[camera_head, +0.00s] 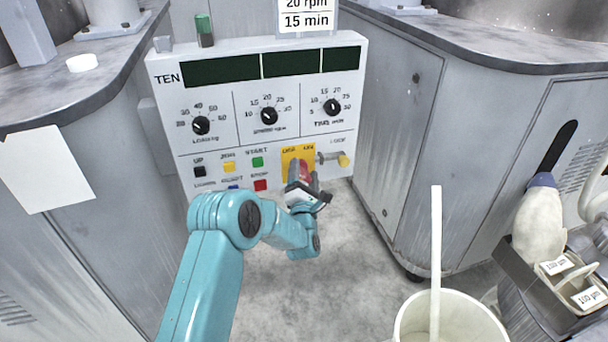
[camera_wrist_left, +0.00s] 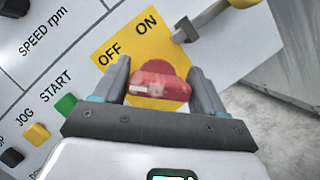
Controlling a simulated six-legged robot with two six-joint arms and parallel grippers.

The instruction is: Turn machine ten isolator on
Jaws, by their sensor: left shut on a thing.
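The machine panel marked TEN (camera_head: 168,78) faces me. Its isolator is a red knob (camera_head: 304,172) on a yellow plate (camera_head: 290,153) lettered OFF and ON, low on the panel's right half. My left gripper (camera_head: 305,184) is at the knob. In the left wrist view the red knob (camera_wrist_left: 160,84) sits between the two fingers of my left gripper (camera_wrist_left: 161,76), which is shut on it. The yellow plate (camera_wrist_left: 165,50) shows OFF at left and ON at upper right. I cannot tell which mark the knob points to. My right gripper is not in view.
A green START button (camera_head: 257,162) and a red button (camera_head: 260,185) are left of the plate. A metal lock lever (camera_head: 328,157) with a yellow end is close on the right. Grey cabinets flank the panel. A white bucket (camera_head: 450,310) stands front right.

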